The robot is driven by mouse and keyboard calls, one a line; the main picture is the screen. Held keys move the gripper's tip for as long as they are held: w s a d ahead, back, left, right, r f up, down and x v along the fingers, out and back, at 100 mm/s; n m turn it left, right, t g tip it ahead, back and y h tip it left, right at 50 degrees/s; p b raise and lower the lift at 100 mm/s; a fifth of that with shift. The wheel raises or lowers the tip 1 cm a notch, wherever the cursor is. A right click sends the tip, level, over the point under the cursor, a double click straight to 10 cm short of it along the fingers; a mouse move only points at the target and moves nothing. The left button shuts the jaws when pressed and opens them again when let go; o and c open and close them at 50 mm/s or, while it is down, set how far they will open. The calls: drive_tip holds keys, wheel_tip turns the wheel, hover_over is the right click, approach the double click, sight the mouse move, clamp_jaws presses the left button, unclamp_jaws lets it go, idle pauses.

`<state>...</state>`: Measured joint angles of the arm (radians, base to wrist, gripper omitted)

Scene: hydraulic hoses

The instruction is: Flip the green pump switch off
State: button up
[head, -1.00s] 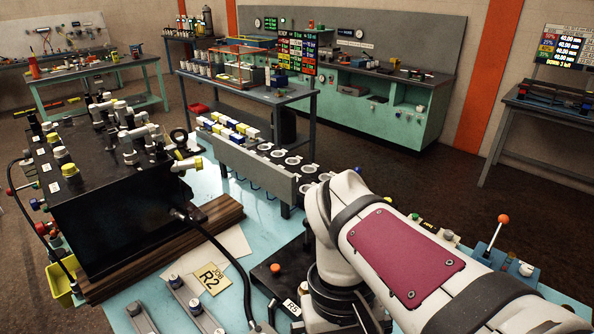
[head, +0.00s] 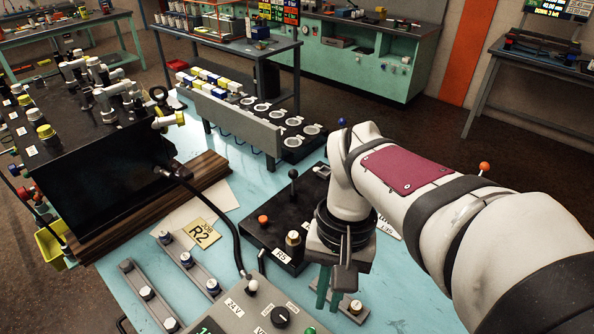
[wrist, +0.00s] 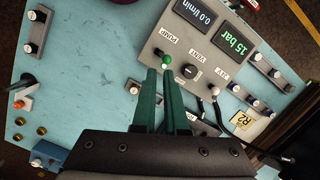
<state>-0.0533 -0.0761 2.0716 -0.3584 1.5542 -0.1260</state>
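The pump switch, a small lever with a green ball tip (wrist: 167,60), stands on the grey control panel (wrist: 205,58) beside the PUMP label in the wrist view. In the head view its green tip (head: 309,331) shows at the bottom edge. My gripper (wrist: 161,74) has two dark green fingers with a narrow gap between them and nothing held. In the wrist view the fingertips appear just short of the green tip; whether they touch it is unclear. In the head view my gripper (head: 328,300) points down above the blue table, near the panel.
A black rotary knob (wrist: 190,72) and a white-tipped lever (wrist: 214,91) sit near the green switch. The panel's displays read 0.0 l/min and 15 bar. A black box with a lever and orange button (head: 262,219) stands behind. Grey rails with fittings (head: 190,262) lie left.

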drive_tip(key=shift+n+g+h, duration=0.4)
drive_tip(key=shift+n+g, duration=0.2)
drive_tip(key=shift+n, duration=0.2)
drive_tip(key=w, duration=0.3)
drive_tip(key=w+f, duration=0.1)
drive_tip(key=w, duration=0.2)
drive_tip(key=w+a+f, duration=0.1)
drive_tip(key=w, duration=0.3)
drive_tip(key=shift+a+f, duration=0.1)
drive_tip(key=shift+f, duration=0.1)
clamp_jaws()
drive_tip(key=shift+s, duration=0.1)
drive_tip(key=s+f, duration=0.2)
drive_tip(key=f, duration=0.1)
drive_tip(key=s+f, duration=0.2)
drive_tip(key=f, duration=0.1)
drive_tip(key=s+f, duration=0.1)
drive_tip(key=f, duration=0.2)
drive_tip(key=shift+s+a+f, duration=0.25)
drive_tip(key=shift+s+a, duration=0.05)
drive_tip(key=shift+s, duration=0.5)
drive_tip(key=shift+s+d+r+t+y, duration=0.3)
drive_tip(key=shift+s+t+y, duration=0.1)
drive_tip(key=shift+t+y, duration=0.15)
